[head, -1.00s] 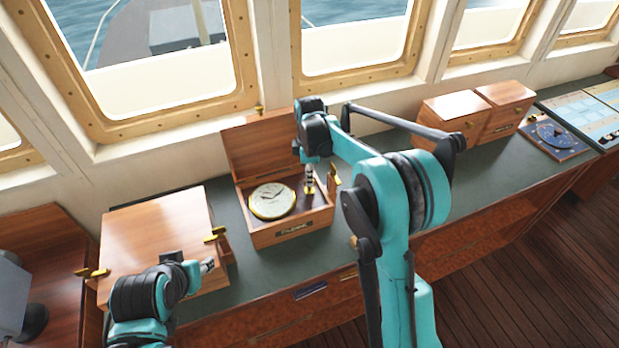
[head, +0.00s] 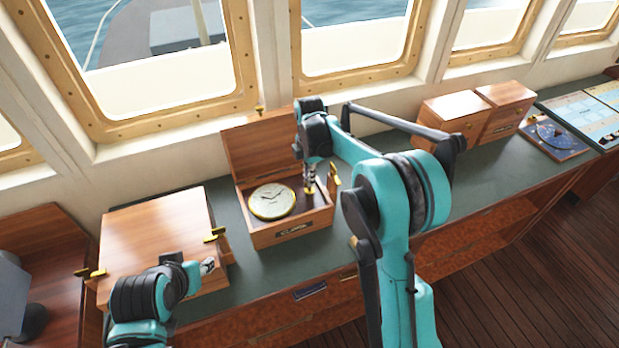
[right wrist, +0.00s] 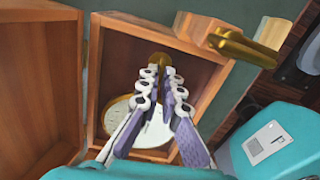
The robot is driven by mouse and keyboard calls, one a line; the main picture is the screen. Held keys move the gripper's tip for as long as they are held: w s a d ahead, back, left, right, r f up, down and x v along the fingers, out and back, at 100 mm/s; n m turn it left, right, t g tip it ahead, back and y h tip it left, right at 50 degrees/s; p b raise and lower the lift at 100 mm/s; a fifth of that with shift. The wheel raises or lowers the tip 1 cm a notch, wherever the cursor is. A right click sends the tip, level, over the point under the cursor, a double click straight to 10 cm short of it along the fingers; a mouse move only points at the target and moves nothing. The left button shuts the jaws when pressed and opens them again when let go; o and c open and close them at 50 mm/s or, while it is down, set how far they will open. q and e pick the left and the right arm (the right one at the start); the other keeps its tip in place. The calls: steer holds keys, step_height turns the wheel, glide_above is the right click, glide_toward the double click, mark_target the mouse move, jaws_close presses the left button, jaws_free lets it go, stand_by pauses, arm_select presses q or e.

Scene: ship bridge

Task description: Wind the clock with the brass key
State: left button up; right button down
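The clock (head: 272,201) has a round pale dial with a brass rim and lies face up in an open wooden box (head: 289,235). In the right wrist view the clock (right wrist: 120,122) is partly hidden behind my fingers. My right gripper (head: 309,187) points down into the right side of the box, beside the clock. In the right wrist view its fingers (right wrist: 158,73) stand slightly apart, with a brass piece (right wrist: 155,58), probably the key, at their tips; contact cannot be told. My left gripper (head: 208,266) is near the wooden case at left; its finger state is unclear.
A closed wooden case (head: 157,238) with brass fittings stands left of the box. A brass fitting (right wrist: 240,46) stands up beside the open box's right wall. Two small wooden boxes (head: 455,117) and a blue instrument (head: 556,138) sit further right. The green counter between is clear.

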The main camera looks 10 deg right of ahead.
steer(key=c, duration=1.7)
jaws_free()
steer(key=shift+r, duration=0.1)
step_height(320, 180, up, 12)
steer(key=shift+f, duration=0.1)
